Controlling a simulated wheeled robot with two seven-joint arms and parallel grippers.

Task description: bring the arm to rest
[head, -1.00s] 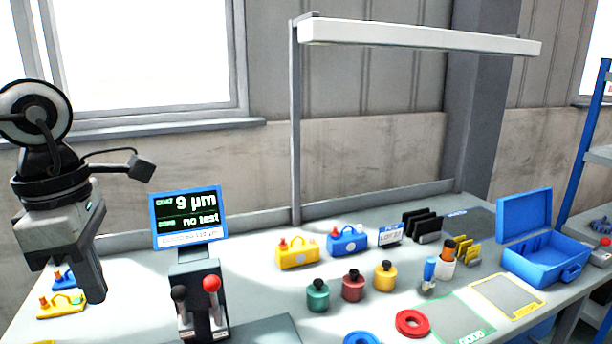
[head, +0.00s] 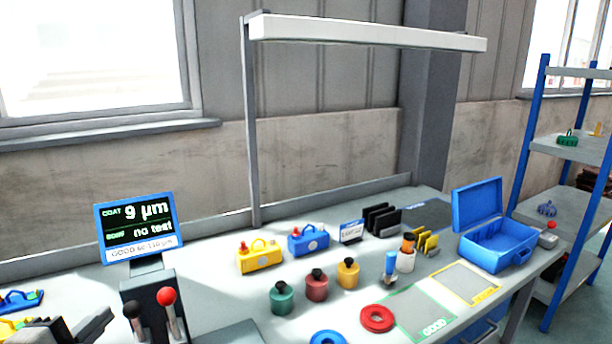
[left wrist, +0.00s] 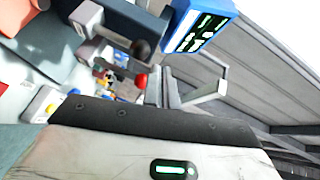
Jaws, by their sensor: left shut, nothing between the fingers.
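My left gripper (head: 98,326) shows at the bottom left corner of the head view, low in front of the bench and close to the lever box (head: 150,300). It is shut and empty. Most of the left arm lies outside the frame. The left wrist view is tilted and shows a pale casing with a green light, the display (left wrist: 200,35) and the red lever knob (left wrist: 141,81). My right gripper is in neither view.
The display (head: 138,228) reads 9 µm and "no test". Yellow (head: 259,257) and blue (head: 308,241) hoist-like parts, several coloured pots and a red ring (head: 377,318) stand on the bench. An open blue case (head: 490,245) is at right, near a shelf rack (head: 570,145).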

